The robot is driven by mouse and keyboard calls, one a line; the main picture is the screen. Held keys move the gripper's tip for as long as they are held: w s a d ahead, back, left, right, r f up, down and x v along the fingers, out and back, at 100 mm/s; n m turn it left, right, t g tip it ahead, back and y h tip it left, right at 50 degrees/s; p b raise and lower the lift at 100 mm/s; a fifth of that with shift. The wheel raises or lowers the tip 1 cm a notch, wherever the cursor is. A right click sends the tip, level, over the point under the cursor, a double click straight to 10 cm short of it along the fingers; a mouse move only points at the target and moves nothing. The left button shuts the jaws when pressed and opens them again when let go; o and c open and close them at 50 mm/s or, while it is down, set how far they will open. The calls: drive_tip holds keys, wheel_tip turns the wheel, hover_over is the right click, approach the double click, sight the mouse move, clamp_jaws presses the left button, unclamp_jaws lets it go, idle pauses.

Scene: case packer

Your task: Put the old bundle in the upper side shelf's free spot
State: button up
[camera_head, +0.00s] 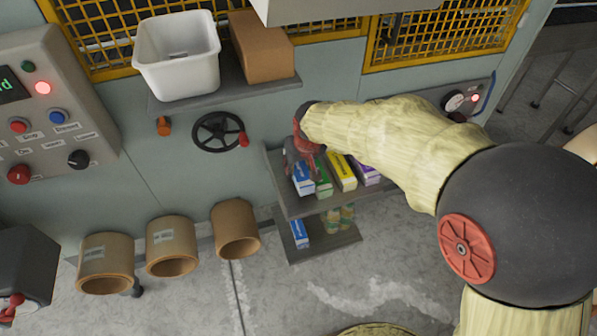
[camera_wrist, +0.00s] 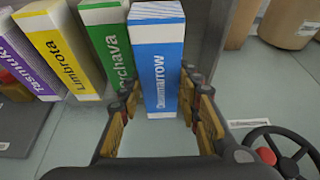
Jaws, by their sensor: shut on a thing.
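My gripper (camera_head: 301,163) is at the left end of the upper side shelf (camera_head: 318,207), shut on a blue and white bundle (camera_head: 304,186). In the wrist view, its fingers (camera_wrist: 158,80) lie on both sides of this blue bundle (camera_wrist: 159,58), whose printed label faces the camera. The bundle is in line with a green bundle (camera_wrist: 108,48), a yellow one (camera_wrist: 62,54) and a purple one (camera_wrist: 24,56) on the shelf. The green bundle is close beside it. Whether the blue bundle's base touches the shelf is hidden.
A lower shelf (camera_head: 335,246) holds another blue bundle (camera_head: 299,233) and some green-and-tan items (camera_head: 338,218). A black handwheel (camera_head: 218,132) is on the wall left of my gripper. Above it a ledge carries a white bin (camera_head: 178,62) and a cardboard box (camera_head: 262,50). Cardboard rolls (camera_head: 236,230) stand below.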

sight(298, 173)
drive_tip(key=shift+s+f, duration=0.1)
drive_tip(key=shift+f, duration=0.85)
drive_tip(key=shift+f+b, duration=0.35)
drive_tip(key=shift+f, duration=0.05)
drive_tip(key=shift+f, duration=0.2)
drive_tip(key=o, duration=1.3)
drive_tip(key=shift+r, duration=0.15)
